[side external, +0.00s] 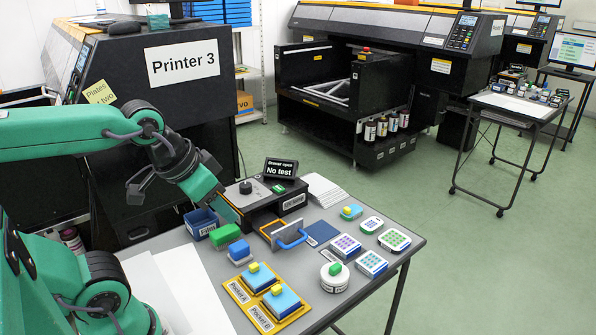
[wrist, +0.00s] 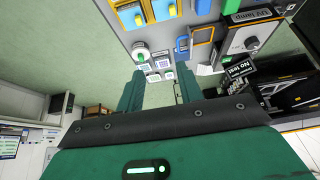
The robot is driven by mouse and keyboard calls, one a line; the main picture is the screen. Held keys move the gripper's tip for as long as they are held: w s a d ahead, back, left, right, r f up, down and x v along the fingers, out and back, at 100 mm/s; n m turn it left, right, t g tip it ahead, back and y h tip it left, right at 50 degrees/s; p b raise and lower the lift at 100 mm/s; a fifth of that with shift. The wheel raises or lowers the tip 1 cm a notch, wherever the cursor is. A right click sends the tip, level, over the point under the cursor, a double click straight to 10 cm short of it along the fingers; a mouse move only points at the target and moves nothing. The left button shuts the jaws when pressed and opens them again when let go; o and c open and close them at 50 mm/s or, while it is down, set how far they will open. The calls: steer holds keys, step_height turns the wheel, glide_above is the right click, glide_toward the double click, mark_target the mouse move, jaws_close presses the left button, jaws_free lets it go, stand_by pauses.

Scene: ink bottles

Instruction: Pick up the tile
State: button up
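Several flat white-edged tiles with coloured dots lie on the right of the table, and I cannot tell which one is meant. One is a purple-dotted tile (side external: 345,246), one a blue-edged tile (side external: 371,264), one a green-dotted tile (side external: 394,240) and one a small tile (side external: 371,224). In the wrist view small pale tiles (wrist: 162,62) show beyond my fingers. My gripper (wrist: 160,84) has its two green fingers wide apart with nothing between them. In the side view my gripper (side external: 229,209) hangs left of the black box, well away from the tiles.
Yellow pocket trays (side external: 238,297) hold blue blocks with yellow knobs. A round white pot (side external: 334,278) with a green knob is nearby. A blue bin (side external: 201,224) stands left.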

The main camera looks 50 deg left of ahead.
steer(key=o, duration=1)
steer(key=shift+c, duration=0.2)
steer(key=shift+w+r, duration=0.1)
steer(key=shift+w, duration=0.05)
